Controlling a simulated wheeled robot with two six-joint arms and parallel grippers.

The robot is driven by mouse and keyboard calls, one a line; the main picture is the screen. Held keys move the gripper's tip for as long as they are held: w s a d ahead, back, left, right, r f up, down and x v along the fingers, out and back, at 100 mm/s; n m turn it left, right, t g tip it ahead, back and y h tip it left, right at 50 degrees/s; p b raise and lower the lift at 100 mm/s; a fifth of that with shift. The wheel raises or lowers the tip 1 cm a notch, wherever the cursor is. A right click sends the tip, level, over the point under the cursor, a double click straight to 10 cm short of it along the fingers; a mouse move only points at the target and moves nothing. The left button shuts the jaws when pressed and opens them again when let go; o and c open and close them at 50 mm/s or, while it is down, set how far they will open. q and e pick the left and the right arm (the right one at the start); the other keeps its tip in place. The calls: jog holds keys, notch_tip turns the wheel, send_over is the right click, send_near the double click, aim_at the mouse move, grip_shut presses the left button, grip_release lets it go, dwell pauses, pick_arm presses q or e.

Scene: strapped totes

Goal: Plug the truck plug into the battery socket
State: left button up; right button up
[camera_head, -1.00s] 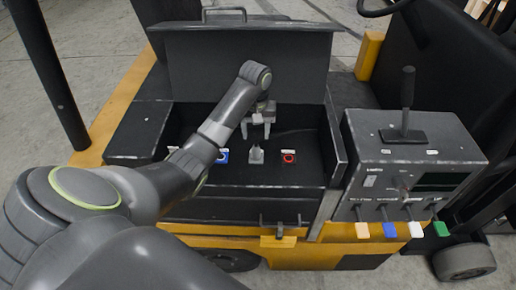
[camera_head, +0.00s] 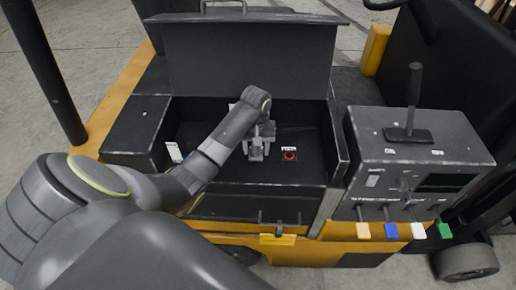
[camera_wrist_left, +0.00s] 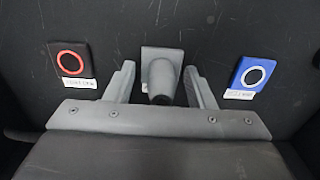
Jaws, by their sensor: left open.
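A grey plug-like piece (camera_wrist_left: 161,77) with a round dark end sits on the black floor of the open compartment. I take it for the truck plug. My left gripper (camera_head: 257,151) is open over it, and in the left wrist view its two fingers (camera_wrist_left: 159,88) stand on either side of the piece, with no clear contact. A red-ringed socket (camera_head: 289,154) with a white label lies to its right; it also shows in the left wrist view (camera_wrist_left: 70,60). My right gripper is out of view.
The compartment's raised lid (camera_head: 250,60) stands behind my gripper, and its front wall (camera_head: 265,203) is nearer. A control box (camera_head: 415,165) with a lever (camera_head: 414,95) stands to the right. The compartment floor right of the red socket is clear.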

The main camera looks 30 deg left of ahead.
pick_arm(q)
jog(key=shift+f, duration=0.15)
jog(key=shift+w+a+f, duration=0.1)
jog(key=shift+a, duration=0.05)
jog(key=shift+w+a+f, duration=0.1)
jog(key=shift+a, duration=0.05)
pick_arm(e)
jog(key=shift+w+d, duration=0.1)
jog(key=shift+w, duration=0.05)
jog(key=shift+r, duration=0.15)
pick_arm(q)
jog(key=shift+p, duration=0.35)
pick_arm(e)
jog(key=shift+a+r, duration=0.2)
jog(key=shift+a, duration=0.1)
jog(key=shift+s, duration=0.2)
